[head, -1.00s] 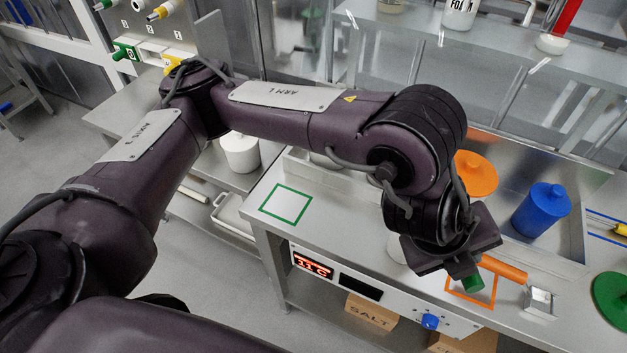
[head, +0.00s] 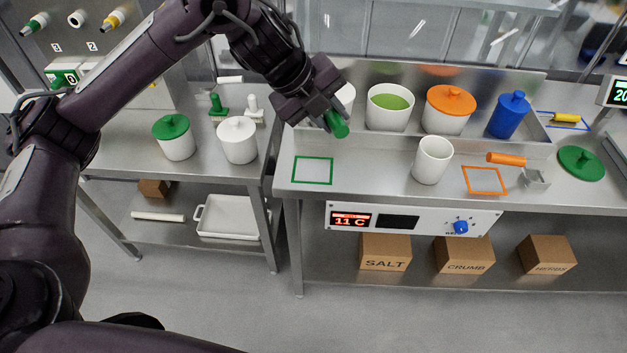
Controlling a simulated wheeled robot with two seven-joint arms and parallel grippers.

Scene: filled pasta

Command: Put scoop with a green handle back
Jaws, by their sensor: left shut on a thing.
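My left gripper (head: 322,110) is shut on the scoop's green handle (head: 337,125). Only the handle's end shows below the fingers; the scoop's metal part is hidden. The gripper is above the counter, up and right of an empty green square outline (head: 312,182) on its left part. A second scoop with an orange handle (head: 506,159) lies at an orange square outline (head: 484,192), its metal bowl (head: 537,179) to the right. My right gripper is out of view.
A white cup (head: 432,162) stands between the outlines. Behind are a tub with green contents (head: 390,112), an orange-lidded tub (head: 449,115) and a blue container (head: 508,117). A green lid (head: 581,162) lies at right. Lidded tubs (head: 176,147) stand on the left table.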

